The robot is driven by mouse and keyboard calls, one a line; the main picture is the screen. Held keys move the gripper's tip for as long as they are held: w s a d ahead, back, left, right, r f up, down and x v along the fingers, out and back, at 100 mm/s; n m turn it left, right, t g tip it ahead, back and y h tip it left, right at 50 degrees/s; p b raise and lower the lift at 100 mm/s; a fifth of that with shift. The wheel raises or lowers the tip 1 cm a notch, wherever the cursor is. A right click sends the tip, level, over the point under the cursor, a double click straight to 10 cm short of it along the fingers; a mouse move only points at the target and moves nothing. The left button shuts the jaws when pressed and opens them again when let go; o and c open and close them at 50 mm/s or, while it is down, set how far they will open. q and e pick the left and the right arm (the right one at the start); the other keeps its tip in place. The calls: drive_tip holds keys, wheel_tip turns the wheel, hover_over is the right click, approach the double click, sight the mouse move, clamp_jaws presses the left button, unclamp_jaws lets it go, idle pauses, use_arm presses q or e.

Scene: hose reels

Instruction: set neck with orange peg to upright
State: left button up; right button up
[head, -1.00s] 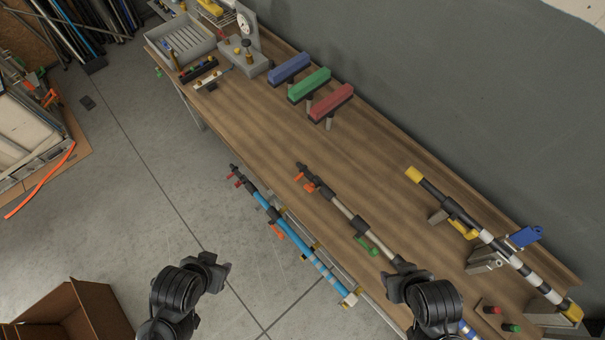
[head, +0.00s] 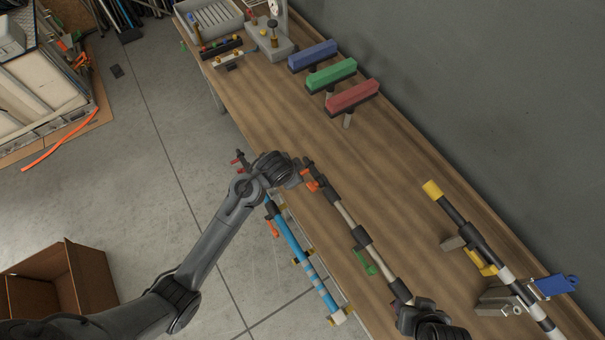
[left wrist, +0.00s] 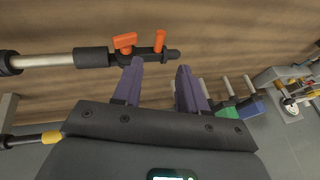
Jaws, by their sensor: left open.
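A rod with a cream shaft (head: 347,215) and black sleeves lies along the bench, with an orange peg (head: 311,185) near its far end. In the left wrist view the cream shaft (left wrist: 47,60) runs to a black sleeve carrying an orange T-shaped peg (left wrist: 126,42) and an upright-looking orange peg (left wrist: 160,40). My left gripper (head: 298,171) is at this far end. Its purple fingers (left wrist: 160,68) are apart, with nothing between them, just short of the black tip. My right gripper (head: 402,306) is at the rod's near end; its fingers are hidden.
A blue rod (head: 301,262) lies to the left, partly behind my left arm. A black-and-white rod (head: 487,250) with a yellow end is on the right. Blue (head: 312,55), green (head: 331,73) and red (head: 352,97) blocks stand behind. The bench middle (head: 330,145) is bare.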

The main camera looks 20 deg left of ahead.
sight(302, 174)
use_arm(q)
drive_tip(key=x, duration=1)
drive_tip(key=shift+b, duration=0.3)
drive_tip(key=shift+c, duration=0.2)
clamp_jaws()
